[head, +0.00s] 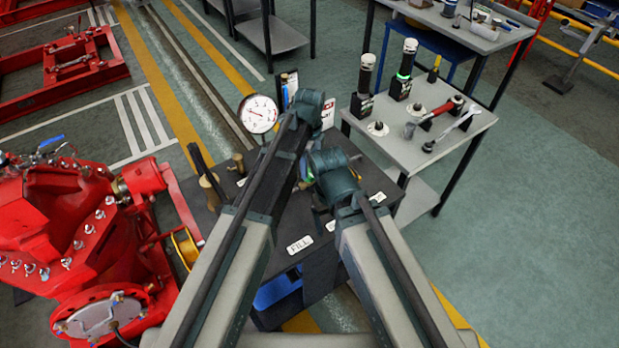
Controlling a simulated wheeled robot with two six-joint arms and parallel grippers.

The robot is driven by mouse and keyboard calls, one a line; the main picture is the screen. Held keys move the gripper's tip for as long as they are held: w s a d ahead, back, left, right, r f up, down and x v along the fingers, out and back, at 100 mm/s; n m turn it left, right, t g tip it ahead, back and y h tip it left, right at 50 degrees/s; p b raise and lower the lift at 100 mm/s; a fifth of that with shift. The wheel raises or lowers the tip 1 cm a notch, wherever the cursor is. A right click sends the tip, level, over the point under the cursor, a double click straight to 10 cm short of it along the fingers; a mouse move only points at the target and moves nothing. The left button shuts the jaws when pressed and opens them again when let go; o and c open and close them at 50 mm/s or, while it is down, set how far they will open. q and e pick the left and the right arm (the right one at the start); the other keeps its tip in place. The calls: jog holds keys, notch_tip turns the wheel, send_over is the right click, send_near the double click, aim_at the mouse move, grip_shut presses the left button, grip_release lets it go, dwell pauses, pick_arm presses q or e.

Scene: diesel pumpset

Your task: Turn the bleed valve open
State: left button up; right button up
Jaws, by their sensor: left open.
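A dark bench top (270,235) with small white labels, one reading FILL (300,245), lies under my arms. A round white gauge (258,114) stands at its back left, with brass fittings (238,163) below it. I cannot pick out the bleed valve for certain; my arms cover much of the bench top. My left gripper (307,182) is mostly hidden between the arm links, over the middle of the bench; it is open. I cannot see it touching anything. My right gripper is hidden behind its own arm.
Red machinery (75,230) stands close on the left. A grey side table (430,135) at the right holds two dark cylinders and several tools. Another tool table (470,30) is behind it. Open green floor (530,230) lies at the right.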

aim_at(309, 173)
pick_arm(q)
notch_tip(309, 173, down, 4)
jog(key=b, duration=0.2)
jog(key=shift+r+b, duration=0.15)
jog(key=shift+b, duration=0.15)
pick_arm(e)
notch_tip(309, 173, down, 4)
jog(key=shift+r, duration=0.15)
pick_arm(q)
grip_shut()
